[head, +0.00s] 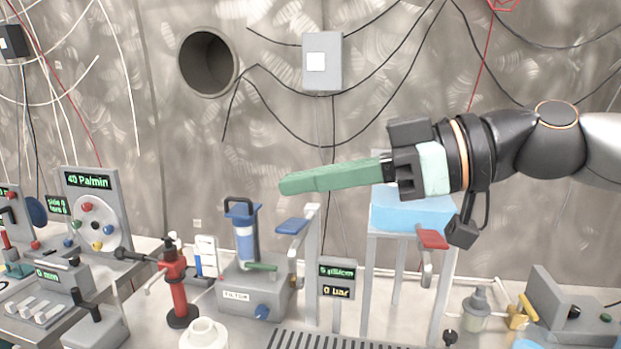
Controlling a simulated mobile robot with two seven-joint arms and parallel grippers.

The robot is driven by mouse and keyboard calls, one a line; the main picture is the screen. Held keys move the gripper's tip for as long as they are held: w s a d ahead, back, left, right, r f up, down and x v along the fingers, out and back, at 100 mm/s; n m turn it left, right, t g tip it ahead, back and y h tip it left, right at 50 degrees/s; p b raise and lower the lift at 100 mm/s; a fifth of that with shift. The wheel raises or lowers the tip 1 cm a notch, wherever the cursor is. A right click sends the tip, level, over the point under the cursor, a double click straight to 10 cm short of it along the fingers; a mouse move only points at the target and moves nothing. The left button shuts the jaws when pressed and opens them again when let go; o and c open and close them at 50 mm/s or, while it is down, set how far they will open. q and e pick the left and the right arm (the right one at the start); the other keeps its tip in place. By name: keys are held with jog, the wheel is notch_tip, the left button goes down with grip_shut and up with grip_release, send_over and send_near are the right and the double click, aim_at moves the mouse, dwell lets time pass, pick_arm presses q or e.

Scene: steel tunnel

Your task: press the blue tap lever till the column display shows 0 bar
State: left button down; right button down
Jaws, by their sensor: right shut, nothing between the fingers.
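The blue tap lever (292,226) is a flat blue paddle at the top of a grey post, left of the middle of the head view. The column display (337,279) is a small dark panel to its lower right; its lower yellow line appears to read 0 bar, and its upper green line is too small to read surely. My right gripper (286,184) has long green fingers, shut and empty, pointing left. Its tips are above the blue lever in the picture, with a visible gap between them. My left gripper is not in view.
A red lever (432,239) sits right of the display, near a light-blue tank (412,211) on a stand. A filter unit (255,288) with a blue cylinder stands close left of the blue lever. A red hand pump (178,290) and a 40 Pa/min panel (89,181) are farther left.

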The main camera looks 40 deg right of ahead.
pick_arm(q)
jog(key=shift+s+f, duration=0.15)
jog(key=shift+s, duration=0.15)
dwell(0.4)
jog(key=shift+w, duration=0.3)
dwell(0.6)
